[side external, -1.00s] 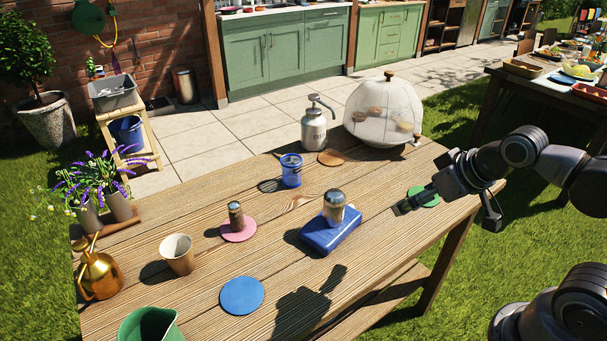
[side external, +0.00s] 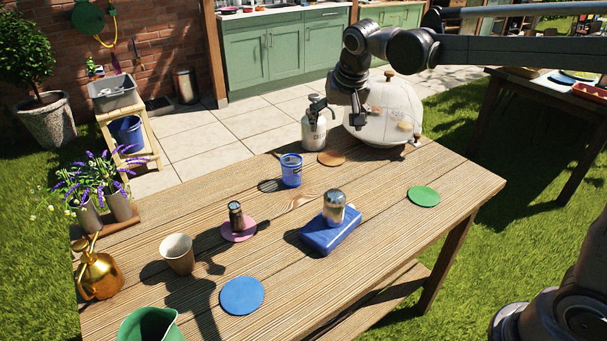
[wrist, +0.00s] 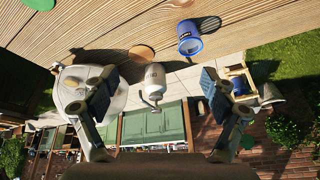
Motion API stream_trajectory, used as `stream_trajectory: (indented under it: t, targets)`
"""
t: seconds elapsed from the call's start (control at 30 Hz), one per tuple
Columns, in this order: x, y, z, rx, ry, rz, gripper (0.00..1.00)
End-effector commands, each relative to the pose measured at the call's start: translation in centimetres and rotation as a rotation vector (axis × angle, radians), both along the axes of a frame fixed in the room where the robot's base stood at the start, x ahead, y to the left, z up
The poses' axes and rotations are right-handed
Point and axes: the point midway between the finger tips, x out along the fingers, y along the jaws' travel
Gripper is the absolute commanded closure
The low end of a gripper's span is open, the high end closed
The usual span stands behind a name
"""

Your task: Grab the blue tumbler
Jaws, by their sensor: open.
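The blue tumbler (side external: 291,171) stands upright on the wooden table, left of the brown coaster and in front of the metal pump bottle. It also shows in the wrist view (wrist: 189,40), at the upper right, beyond the fingertips. My gripper (side external: 338,112) is open and empty, raised above the back of the table near the pump bottle and the dome. In the wrist view my gripper (wrist: 157,85) has its two fingers wide apart, with nothing between them in contact. The tumbler is apart from both fingers.
A shaker (side external: 334,207) stands on a blue box (side external: 330,234). A small jar (side external: 236,215) is on a pink coaster.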

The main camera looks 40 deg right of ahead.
Motion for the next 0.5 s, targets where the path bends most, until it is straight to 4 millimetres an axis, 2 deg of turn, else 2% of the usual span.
stream_trajectory:
  t: [0.03,0.2,0.37,0.5]
  targets:
    - [1.7,0.3,-0.5,-0.001,0.008,-0.028,0.15]
    - [6.1,1.2,-2.4,-0.002,0.026,-0.136,0.15]
    - [9.8,2.2,-5.0,-0.009,0.037,-0.241,0.15]
    - [12.5,3.0,-7.7,-0.018,0.04,-0.333,0.15]
